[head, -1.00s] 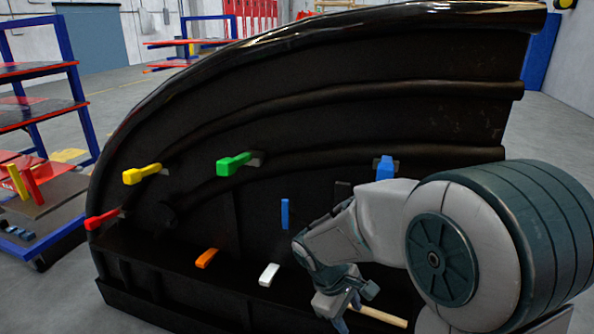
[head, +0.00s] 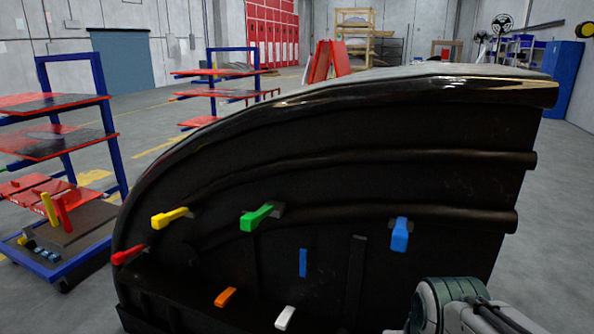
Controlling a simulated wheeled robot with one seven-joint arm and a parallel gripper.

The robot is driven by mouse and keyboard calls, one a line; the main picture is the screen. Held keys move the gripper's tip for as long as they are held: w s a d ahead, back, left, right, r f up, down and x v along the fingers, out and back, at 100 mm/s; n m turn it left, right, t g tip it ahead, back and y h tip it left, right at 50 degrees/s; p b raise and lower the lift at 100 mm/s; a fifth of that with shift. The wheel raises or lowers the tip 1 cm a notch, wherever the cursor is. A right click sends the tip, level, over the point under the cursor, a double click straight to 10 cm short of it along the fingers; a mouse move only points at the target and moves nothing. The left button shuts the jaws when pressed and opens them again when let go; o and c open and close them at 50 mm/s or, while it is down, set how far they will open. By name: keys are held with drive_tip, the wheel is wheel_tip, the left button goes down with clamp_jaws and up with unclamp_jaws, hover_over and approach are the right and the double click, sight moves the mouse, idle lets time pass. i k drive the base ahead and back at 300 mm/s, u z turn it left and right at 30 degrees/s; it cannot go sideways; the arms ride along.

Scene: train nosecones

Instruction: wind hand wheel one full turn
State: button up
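No hand wheel can be made out in the head view. The black curved nosecone (head: 400,185) fills the middle. Coloured handles stick out of it: red (head: 128,254), yellow (head: 171,217), green (head: 259,216) and a large blue one (head: 400,236). Lower down are a small upright blue piece (head: 303,263), an orange piece (head: 225,296) and a white piece (head: 285,317). My gripper is out of the picture. Only a rounded grey and dark teal part of my arm shows at the bottom right, in front of the nosecone.
A blue-framed rack with red shelves (head: 110,115) stands at the left, with upright yellow and red pieces on its lower deck. A second rack (head: 213,85) is behind the nosecone. A blue cabinet (head: 562,83) stands at the far right. Grey floor is open behind the nosecone.

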sight(187, 251)
drive_tip(key=u, duration=0.4)
drive_tip(key=k, duration=0.5)
drive_tip(key=u, duration=1.45)
drive_tip(key=i, duration=1.35)
drive_tip(key=z, duration=0.7)
drive_tip(key=i, duration=0.65)
drive_tip(key=z, duration=0.55)
